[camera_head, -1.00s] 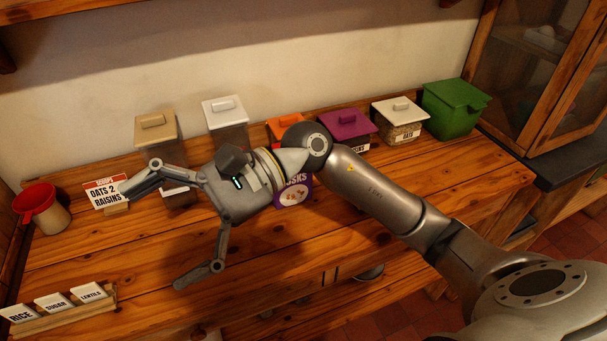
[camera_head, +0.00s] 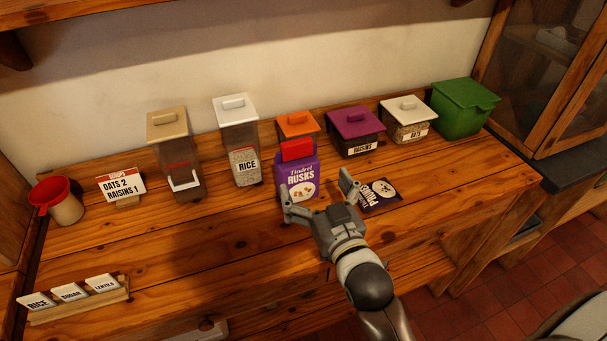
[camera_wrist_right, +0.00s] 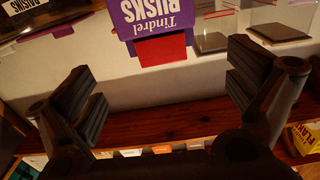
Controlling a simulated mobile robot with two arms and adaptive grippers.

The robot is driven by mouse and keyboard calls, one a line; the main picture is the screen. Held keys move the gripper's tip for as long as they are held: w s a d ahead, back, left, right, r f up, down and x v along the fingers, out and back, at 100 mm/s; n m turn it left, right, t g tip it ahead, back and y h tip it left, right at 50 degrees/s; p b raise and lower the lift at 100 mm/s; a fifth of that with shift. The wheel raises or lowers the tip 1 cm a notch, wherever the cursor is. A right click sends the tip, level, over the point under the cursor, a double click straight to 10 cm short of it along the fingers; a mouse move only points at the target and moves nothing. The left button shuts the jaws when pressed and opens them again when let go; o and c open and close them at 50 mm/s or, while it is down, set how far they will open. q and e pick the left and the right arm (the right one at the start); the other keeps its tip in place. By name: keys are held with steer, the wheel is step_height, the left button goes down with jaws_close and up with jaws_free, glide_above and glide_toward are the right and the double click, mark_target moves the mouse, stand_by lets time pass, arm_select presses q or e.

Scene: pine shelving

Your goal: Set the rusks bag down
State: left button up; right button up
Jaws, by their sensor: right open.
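The purple rusks bag (camera_head: 298,182) with a red top stands upright on the wooden counter, in front of the orange-lidded bin. My right gripper (camera_head: 318,194) is open and empty, just in front of the bag, its fingers spread and pointing toward the back. In the right wrist view the bag (camera_wrist_right: 160,18) appears inverted at the top, between and beyond the spread fingers (camera_wrist_right: 168,95). The fingers look clear of it. My left gripper is not in view.
Behind stand the rice bin (camera_head: 243,160), orange-lidded bin (camera_head: 297,124), raisins bin (camera_head: 356,124), oats bin (camera_head: 406,115) and green bin (camera_head: 463,108). A red-rimmed cup (camera_head: 65,208) and label rack (camera_head: 80,305) stand left.

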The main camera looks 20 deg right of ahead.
mark_target(298, 157)
steer(key=w+p, duration=0.1)
steer(key=w, duration=0.4)
steer(key=shift+w+a, duration=0.1)
steer(key=shift+w, duration=0.15)
steer(key=shift+w+r+p, duration=0.1)
steer(key=shift+w+p, duration=0.2)
steer(key=shift+w, duration=0.25)
steer(key=w+p, duration=0.1)
steer(key=w, duration=0.3)
steer(key=shift+f, duration=0.2)
steer(key=c, duration=1.3)
steer(key=shift+r, duration=0.1)
steer(key=shift+c, duration=1.3)
